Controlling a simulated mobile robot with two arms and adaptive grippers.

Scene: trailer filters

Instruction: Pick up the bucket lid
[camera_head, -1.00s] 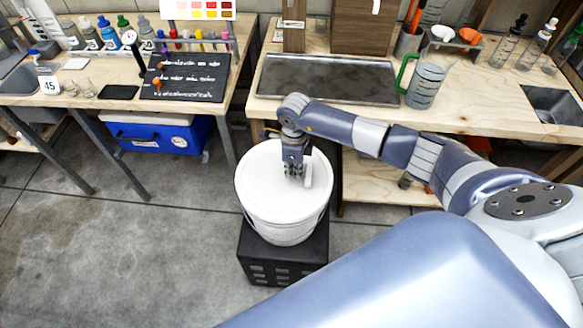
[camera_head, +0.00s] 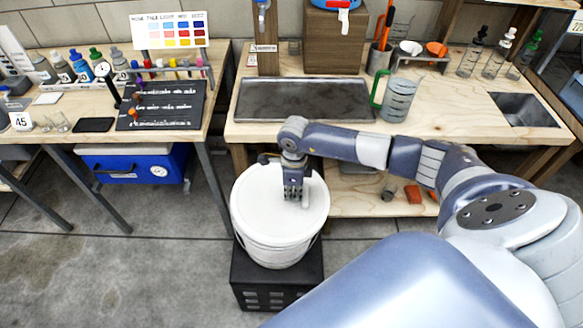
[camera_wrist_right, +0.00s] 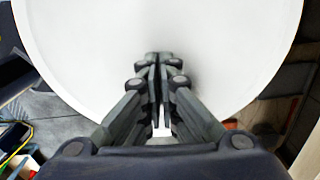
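The white round bucket lid (camera_head: 258,207) covers the top of the white bucket (camera_head: 277,252) in the head view. No clear gap shows between them. The lid has a raised white handle (camera_head: 307,190). My right gripper (camera_head: 293,195) points down at the handle. In the right wrist view, the white lid (camera_wrist_right: 90,45) fills the upper part, and the right gripper's fingers (camera_wrist_right: 159,62) are nearly together, closed at the handle, which they mostly hide. My left gripper is not in view.
The bucket stands on a black crate (camera_head: 276,291) on the concrete floor. Behind it is a wooden bench (camera_head: 440,115) with a dark tray (camera_head: 305,99) and a green-handled jug (camera_head: 397,99). A blue cooler (camera_head: 135,166) lies under the left table. Floor to the left is clear.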

